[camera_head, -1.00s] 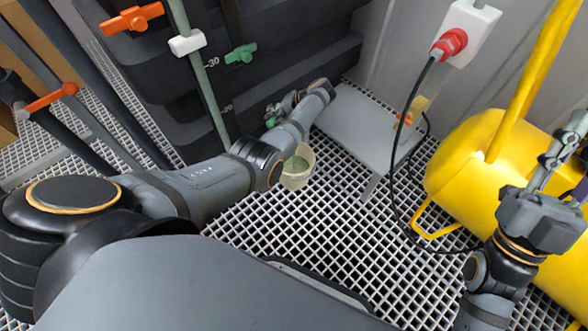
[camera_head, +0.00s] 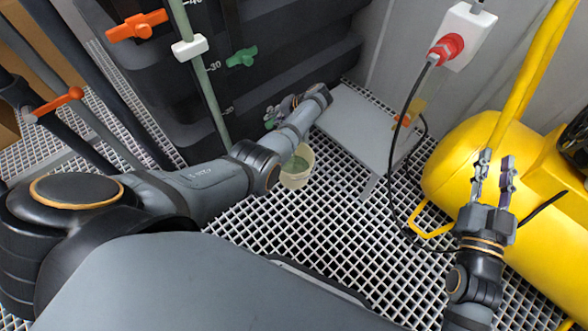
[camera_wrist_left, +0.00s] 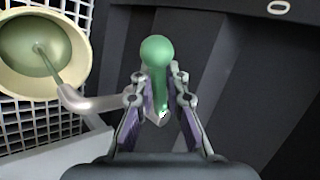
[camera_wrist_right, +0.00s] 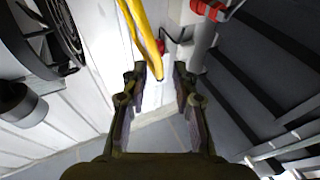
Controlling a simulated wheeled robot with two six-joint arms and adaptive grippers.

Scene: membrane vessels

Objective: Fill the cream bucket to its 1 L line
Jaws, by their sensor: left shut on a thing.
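The cream bucket (camera_head: 296,180) stands on the floor grating beside my left forearm, which partly covers it. In the left wrist view the bucket (camera_wrist_left: 77,85) has greenish liquid inside, and a thin stream runs into it from a metal spout (camera_wrist_left: 90,101). Its 1 L line cannot be made out. My left gripper (camera_wrist_left: 160,98) is shut on a green tap handle (camera_wrist_left: 157,52) above the spout. In the head view this gripper (camera_head: 278,112) is small and partly hidden. My right gripper (camera_head: 496,160) is open and empty, its fingers pointing up in front of the yellow tank.
A yellow tank (camera_head: 455,150) stands at right. A grey low platform (camera_head: 355,125) is behind the bucket. A black cable (camera_head: 392,170) hangs from a red plug (camera_head: 447,46). Dark tanks with a sight tube (camera_head: 207,95) stand at the back left. Open grating (camera_head: 320,235) lies in front.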

